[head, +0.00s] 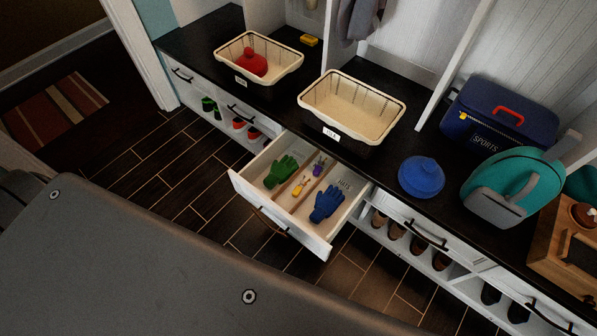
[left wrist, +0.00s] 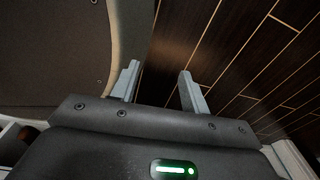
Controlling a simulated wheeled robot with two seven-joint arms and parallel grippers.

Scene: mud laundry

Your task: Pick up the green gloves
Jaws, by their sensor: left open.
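The green gloves (head: 282,172) lie in the left compartment of an open white drawer (head: 243,186). My left gripper (left wrist: 158,82) shows only in the left wrist view, where its two fingers are apart with nothing between them. Dark floor lies beyond the fingers, and the gloves are not in that view. Neither gripper shows in the head view, so I cannot see how far either is from the gloves. My right gripper is in no view.
The drawer also holds blue gloves (head: 327,203) on its right and small items in the middle. Above it are two baskets, one empty (head: 351,104), one with a red item (head: 252,62). A blue round container (head: 421,177) sits on the counter. Bare floor (head: 185,190) lies left of the drawer.

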